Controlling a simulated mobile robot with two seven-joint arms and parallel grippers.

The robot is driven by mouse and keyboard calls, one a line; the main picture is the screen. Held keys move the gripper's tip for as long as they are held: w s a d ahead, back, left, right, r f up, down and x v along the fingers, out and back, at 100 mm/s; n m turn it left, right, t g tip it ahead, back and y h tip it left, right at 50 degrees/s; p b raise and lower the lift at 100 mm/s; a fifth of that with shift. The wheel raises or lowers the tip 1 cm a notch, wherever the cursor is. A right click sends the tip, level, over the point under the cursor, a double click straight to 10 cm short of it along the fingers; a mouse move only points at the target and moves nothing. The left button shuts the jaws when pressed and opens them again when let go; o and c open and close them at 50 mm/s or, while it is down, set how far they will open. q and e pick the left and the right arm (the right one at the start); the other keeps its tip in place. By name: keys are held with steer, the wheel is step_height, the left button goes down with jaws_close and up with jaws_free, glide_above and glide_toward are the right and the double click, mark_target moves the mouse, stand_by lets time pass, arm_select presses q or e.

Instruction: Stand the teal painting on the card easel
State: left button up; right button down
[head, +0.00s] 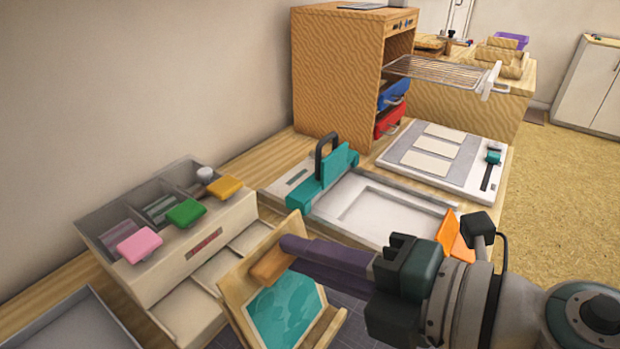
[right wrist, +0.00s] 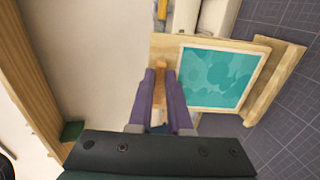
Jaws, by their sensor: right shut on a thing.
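The teal painting (head: 286,310), a pale-edged panel, leans back on the wooden card easel (head: 236,295) at the bottom middle of the head view. My right gripper (head: 283,258) is shut on a brown wooden tab (head: 268,266) at the painting's upper edge. In the right wrist view the painting (right wrist: 222,78) lies flat against the easel's back, close to the front ledge (right wrist: 272,85). The tab (right wrist: 160,75) is between the purple fingers. How the tab joins the painting is hidden. My left gripper is not in view.
A wooden box with pink (head: 139,245), green (head: 186,213) and yellow (head: 225,187) pads stands left of the easel. Behind it are a tray with a teal clamp (head: 325,185) and a white board (head: 435,155). A wooden cabinet (head: 335,70) stands farther back.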

steer(key=shift+f, duration=0.4)
stand_by(0.5)
steer(key=c, duration=0.8)
jaws_free()
steer(key=shift+o, duration=0.2)
steer(key=v, duration=1)
steer(key=shift+a, duration=0.1)
